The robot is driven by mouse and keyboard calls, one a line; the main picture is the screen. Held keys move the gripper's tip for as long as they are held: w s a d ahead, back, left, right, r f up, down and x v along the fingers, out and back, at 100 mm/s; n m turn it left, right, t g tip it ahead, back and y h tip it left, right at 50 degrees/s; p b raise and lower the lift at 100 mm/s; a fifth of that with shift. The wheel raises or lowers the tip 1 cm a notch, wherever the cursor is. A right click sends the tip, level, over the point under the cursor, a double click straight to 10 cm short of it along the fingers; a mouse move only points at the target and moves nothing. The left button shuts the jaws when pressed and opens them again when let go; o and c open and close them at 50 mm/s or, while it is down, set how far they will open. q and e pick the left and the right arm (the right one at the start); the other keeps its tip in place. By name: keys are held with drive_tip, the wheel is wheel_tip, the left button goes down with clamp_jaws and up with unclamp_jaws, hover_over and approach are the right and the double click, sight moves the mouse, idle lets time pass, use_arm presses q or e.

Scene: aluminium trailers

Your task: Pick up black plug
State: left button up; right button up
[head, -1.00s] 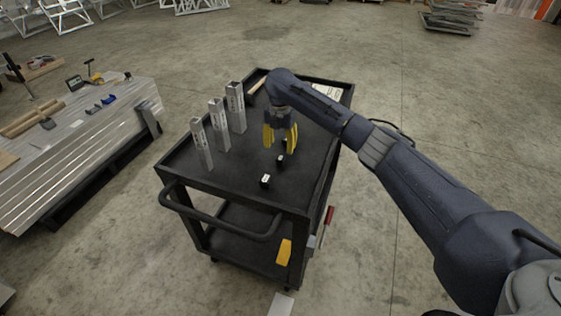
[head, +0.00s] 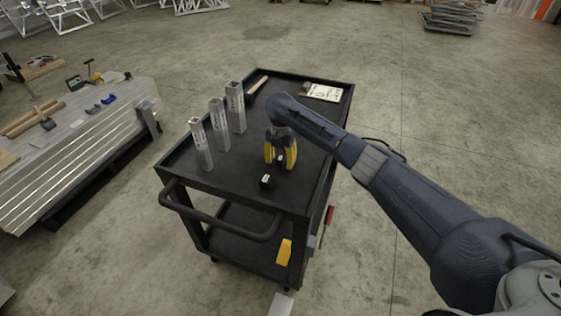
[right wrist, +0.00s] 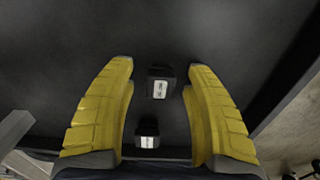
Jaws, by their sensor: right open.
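Two small black plugs with white labels are on the black cart top (head: 232,172). One black plug (head: 265,181) lies just in front of my right gripper (head: 280,166). Another black plug (head: 281,159) shows partly between its yellow fingers. In the right wrist view, one plug (right wrist: 160,84) is between the open fingertips of the right gripper (right wrist: 161,75), with gaps on both sides. The other plug (right wrist: 147,133) appears lower, between the finger bases. The right gripper points down, open and holding nothing. My left gripper is not in view.
A clipboard (head: 322,92) and a wooden-handled tool (head: 258,84) lie at the cart's far end. The cart handle (head: 218,220) is in front. A bench (head: 90,140) with tools stands left.

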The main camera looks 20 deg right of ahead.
drive_tip(key=c, duration=1)
drive_tip(key=shift+o, duration=0.2)
drive_tip(key=shift+r, duration=0.1)
